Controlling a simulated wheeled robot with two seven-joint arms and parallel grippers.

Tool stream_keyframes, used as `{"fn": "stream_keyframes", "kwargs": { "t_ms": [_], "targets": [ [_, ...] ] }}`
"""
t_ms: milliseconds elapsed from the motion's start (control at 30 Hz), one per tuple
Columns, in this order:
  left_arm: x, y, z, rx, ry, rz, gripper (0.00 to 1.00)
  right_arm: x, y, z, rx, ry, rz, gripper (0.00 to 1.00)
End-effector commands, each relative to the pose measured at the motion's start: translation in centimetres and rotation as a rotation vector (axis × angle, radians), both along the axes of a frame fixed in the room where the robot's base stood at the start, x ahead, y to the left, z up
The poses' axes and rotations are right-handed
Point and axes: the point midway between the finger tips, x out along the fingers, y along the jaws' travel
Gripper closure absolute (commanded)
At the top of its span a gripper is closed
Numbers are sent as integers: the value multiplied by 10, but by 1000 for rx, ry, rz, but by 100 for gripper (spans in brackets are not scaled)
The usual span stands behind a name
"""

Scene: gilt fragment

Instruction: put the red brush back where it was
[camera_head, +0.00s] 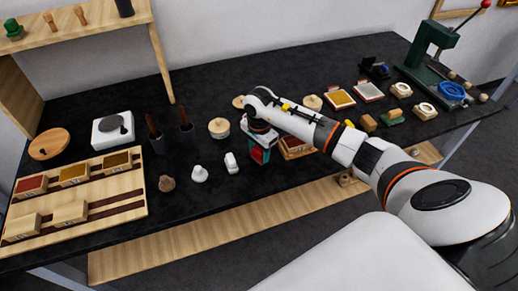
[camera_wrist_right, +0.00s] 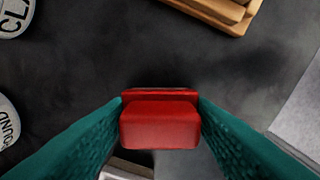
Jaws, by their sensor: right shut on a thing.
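My right gripper (camera_head: 262,146) is above the middle of the black bench, its teal fingers pointing down. It is shut on the red brush (camera_wrist_right: 160,124), which sits between both fingers in the right wrist view. In the head view only a small red part of the brush (camera_head: 257,155) shows between the fingers. The brush appears held a little above the bench, but the gap is hard to judge. Its underside is hidden. My left gripper is not in view.
A wooden block tray (camera_head: 292,150) lies just right of the gripper. A white figure (camera_head: 231,162) and a lidded jar (camera_head: 218,127) stand to its left. A green-based brush (camera_head: 391,117) and green press (camera_head: 429,52) are farther right. The wooden rack (camera_head: 140,207) lies left.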

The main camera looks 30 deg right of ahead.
Motion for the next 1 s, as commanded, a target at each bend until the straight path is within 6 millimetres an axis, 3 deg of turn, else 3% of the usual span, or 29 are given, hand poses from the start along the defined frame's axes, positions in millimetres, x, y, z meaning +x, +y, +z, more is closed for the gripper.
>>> {"fn": "stream_keyframes", "kwargs": {
  "t_ms": [200, 233, 367, 767, 1000],
  "targets": [
    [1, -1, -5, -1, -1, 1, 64, 0, 0, -4, -1, 0, 0, 70],
    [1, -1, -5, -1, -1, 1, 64, 0, 0, -4, -1, 0, 0, 50],
    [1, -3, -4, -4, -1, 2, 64, 0, 0, -2, 0, 0, 0, 30],
    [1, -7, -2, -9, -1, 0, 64, 1, 0, 5, 0, -3, 1, 30],
    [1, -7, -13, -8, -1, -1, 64, 2, -1, 51, -2, -8, 2, 30]
  ]
}}
